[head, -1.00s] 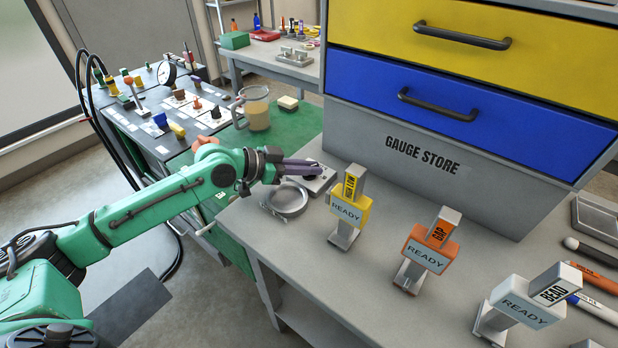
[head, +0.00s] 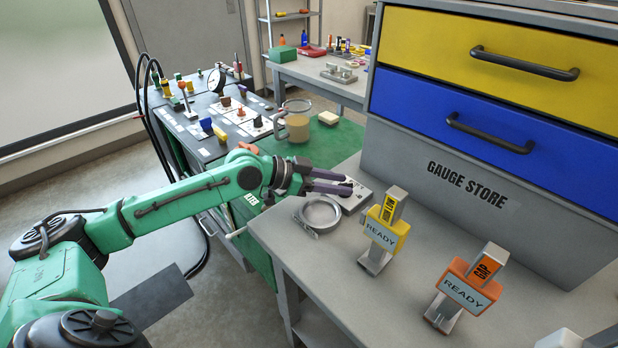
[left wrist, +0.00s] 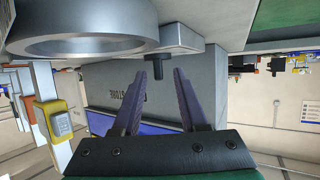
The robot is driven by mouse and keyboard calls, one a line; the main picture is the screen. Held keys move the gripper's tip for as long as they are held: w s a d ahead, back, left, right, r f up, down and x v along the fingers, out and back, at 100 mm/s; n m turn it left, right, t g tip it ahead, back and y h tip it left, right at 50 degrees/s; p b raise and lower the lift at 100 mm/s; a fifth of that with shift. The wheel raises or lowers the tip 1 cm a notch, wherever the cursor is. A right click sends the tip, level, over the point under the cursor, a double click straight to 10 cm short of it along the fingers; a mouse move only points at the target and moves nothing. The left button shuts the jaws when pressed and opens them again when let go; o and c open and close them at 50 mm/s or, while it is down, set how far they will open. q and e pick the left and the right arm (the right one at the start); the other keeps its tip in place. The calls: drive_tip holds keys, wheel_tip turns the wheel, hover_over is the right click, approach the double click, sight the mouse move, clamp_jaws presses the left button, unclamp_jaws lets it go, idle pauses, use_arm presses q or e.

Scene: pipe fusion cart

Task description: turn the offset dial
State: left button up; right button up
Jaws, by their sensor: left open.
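A small grey block (head: 353,196) with a dark knob stands on the grey bench, beside a round metal ring (head: 320,212). The knob, which looks like the offset dial (left wrist: 158,63), shows in the left wrist view, upside down, on the grey block (left wrist: 180,38). My left gripper (head: 349,184) is open, its two purple fingers reaching over the block and partly hiding it. In the left wrist view the knob appears between the two fingertips (left wrist: 158,74), with space on both sides. Whether the fingers are level with it, I cannot tell.
The yellow READY gauge (head: 385,232) and orange GAP gauge (head: 465,290) stand on the bench to the right. The gauge store (head: 470,190) with drawers rises behind. A jug (head: 297,128) and the cart panel (head: 225,118) with several knobs lie beyond my arm.

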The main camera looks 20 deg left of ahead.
use_arm(q)
drive_tip(key=b+v, duration=0.3)
drive_tip(key=v, duration=0.9)
drive_tip(key=shift+s+a+b, duration=0.15)
drive_tip(key=shift+a+b, duration=0.05)
drive_tip(key=shift+b, duration=0.15)
